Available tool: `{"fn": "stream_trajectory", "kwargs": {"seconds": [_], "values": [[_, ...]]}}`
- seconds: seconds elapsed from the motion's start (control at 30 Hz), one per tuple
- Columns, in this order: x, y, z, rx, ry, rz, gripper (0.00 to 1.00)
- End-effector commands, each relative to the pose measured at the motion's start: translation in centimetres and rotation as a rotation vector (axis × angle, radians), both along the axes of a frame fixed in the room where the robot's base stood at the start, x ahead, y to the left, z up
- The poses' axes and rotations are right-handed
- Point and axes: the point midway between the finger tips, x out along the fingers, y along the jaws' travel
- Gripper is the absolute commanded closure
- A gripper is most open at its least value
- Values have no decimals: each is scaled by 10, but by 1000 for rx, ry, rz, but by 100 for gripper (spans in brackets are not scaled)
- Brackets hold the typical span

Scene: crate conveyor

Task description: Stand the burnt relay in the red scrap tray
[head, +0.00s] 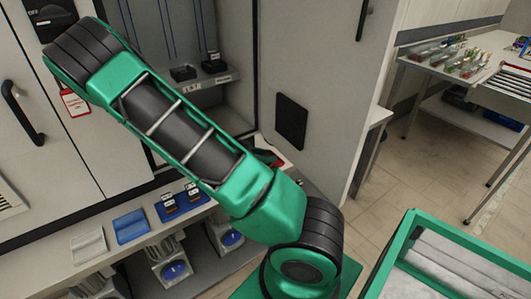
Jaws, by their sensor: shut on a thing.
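My gripper is not in view; my green and black arm crosses the picture and its far end is out of sight. A red item (277,163), which looks like the red scrap tray, shows only in part behind my arm on the ledge by the cabinet. My arm hides the rest of it. I cannot make out a burnt relay. Two small dark relay-like blocks stand in a blue tray (166,214) on the ledge at left. Two black blocks (183,73) (214,65) sit on the shelf inside the open cabinet.
The open cabinet door (310,60) stands right of my arm. A green-rimmed crate (455,232) is at lower right, and a loaded table (456,68) at upper right. Floor between is clear.

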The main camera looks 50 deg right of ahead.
Motion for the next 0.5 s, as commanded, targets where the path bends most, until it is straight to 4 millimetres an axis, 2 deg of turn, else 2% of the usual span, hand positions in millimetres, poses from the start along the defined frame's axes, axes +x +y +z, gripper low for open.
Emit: {"fn": "stream_trajectory", "kwargs": {"seconds": [0.23,0.4,0.5], "values": [[8,-13,0,0,0,-1,96],[22,-36,0,-1,-1,-3,96],[22,-37,-11,0,4,1,96]]}}
